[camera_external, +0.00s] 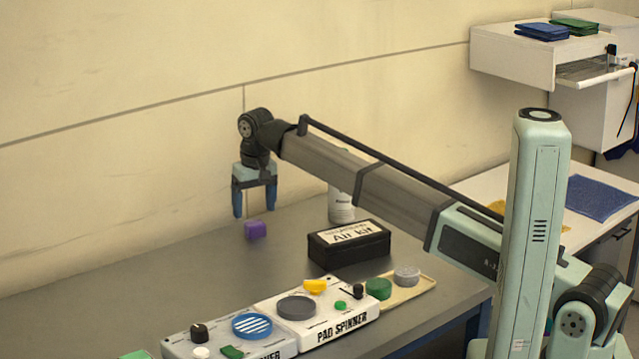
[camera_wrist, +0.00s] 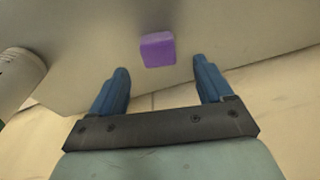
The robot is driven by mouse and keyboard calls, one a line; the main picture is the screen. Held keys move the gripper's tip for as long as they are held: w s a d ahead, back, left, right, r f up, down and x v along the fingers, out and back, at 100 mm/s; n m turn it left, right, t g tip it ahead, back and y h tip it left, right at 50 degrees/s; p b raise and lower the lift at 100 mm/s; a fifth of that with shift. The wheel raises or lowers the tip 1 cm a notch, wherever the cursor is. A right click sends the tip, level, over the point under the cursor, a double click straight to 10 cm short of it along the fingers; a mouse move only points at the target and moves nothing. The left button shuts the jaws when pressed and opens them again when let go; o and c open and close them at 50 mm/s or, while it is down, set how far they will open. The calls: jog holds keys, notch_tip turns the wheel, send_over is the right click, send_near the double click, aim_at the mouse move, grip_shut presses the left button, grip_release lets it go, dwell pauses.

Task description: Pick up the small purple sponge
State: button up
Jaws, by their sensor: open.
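The small purple sponge (camera_external: 256,230) is a little block lying on the grey table near the wall. In the wrist view the purple sponge (camera_wrist: 158,49) shows at the top middle, ahead of the gap between the fingertips. My gripper (camera_external: 255,206) has two blue fingers pointing down and hangs above the table, over the sponge and a little to its left in the external view. In the wrist view my gripper (camera_wrist: 159,72) is open, with nothing between its fingers. The sponge is fully visible and apart from the fingers.
A black kit box (camera_external: 349,243) and a white bottle (camera_external: 341,205) stand right of the sponge. Two pad spinner units (camera_external: 340,325) and a tray (camera_external: 412,288) with round pads are at the front. The table around the sponge is clear. The wall is close behind.

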aim_at(255, 223)
jog(key=shift+w+f, duration=0.15)
jog(key=shift+f, duration=2.55)
jog(key=shift+c, duration=0.3)
jog(key=c, duration=1)
jog(key=shift+o, duration=0.2)
